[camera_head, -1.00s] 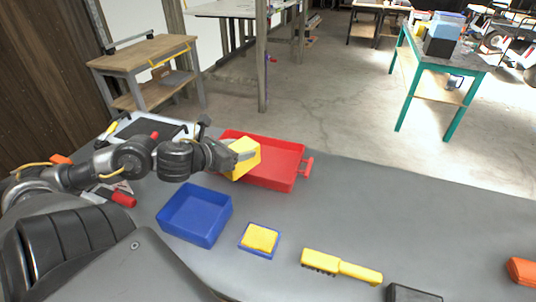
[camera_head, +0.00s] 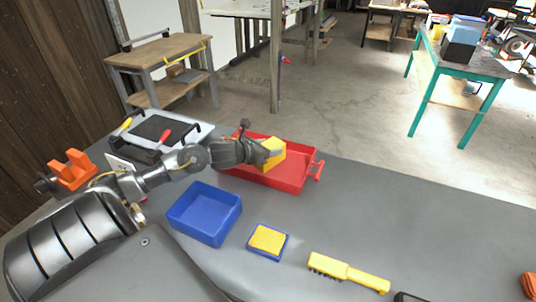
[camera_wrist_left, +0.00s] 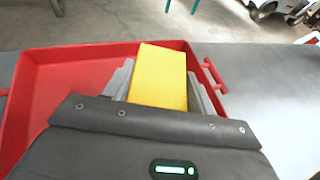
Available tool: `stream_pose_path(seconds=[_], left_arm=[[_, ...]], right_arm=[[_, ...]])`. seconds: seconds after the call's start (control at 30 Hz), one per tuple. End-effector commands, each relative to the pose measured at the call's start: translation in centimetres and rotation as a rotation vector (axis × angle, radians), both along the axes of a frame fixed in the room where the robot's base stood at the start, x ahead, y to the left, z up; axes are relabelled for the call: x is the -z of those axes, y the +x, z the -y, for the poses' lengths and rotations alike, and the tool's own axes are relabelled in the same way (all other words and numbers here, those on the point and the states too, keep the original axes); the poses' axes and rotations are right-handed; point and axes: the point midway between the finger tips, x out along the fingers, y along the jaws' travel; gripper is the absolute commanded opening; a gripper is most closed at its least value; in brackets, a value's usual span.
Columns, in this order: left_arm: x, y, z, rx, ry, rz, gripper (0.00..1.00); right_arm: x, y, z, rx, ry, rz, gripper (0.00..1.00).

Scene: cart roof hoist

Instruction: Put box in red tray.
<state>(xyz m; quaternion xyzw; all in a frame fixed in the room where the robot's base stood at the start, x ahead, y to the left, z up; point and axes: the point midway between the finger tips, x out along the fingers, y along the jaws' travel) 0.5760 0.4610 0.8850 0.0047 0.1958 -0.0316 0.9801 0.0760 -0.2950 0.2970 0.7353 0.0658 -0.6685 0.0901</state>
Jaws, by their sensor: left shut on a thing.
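The yellow box (camera_head: 272,151) is held between the fingers of my left gripper (camera_head: 266,153), over the red tray (camera_head: 290,179). In the left wrist view the yellow box (camera_wrist_left: 158,76) sits between the grey fingers, with the red tray (camera_wrist_left: 84,56) around and below it. My left gripper is shut on the box. I cannot tell whether the box touches the tray floor. The gripper hides part of the tray. My right gripper is not in view.
A blue bin (camera_head: 205,213) stands in front of the red tray. A yellow sponge on a blue base (camera_head: 267,240) and a yellow brush (camera_head: 347,272) lie nearer. An orange holder (camera_head: 72,170) is at the left. The table right of the tray is clear.

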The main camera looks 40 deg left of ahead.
Motion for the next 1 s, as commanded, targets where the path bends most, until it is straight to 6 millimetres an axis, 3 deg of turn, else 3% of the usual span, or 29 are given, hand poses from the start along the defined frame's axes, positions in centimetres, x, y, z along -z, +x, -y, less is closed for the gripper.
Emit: stream_pose_path(seconds=[0.37, 0.6, 1.0], left_arm=[[1.6, 1.3, -0.6, -0.004, -0.001, 0.002, 0.24], [4.5, 1.4, -0.6, -0.003, -0.002, 0.001, 0.24], [5.1, 1.4, -0.6, -0.001, 0.001, 0.003, 0.24]], right_arm=[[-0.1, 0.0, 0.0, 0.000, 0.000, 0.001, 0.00], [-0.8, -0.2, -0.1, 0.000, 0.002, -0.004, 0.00], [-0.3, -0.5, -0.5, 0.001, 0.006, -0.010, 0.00]])
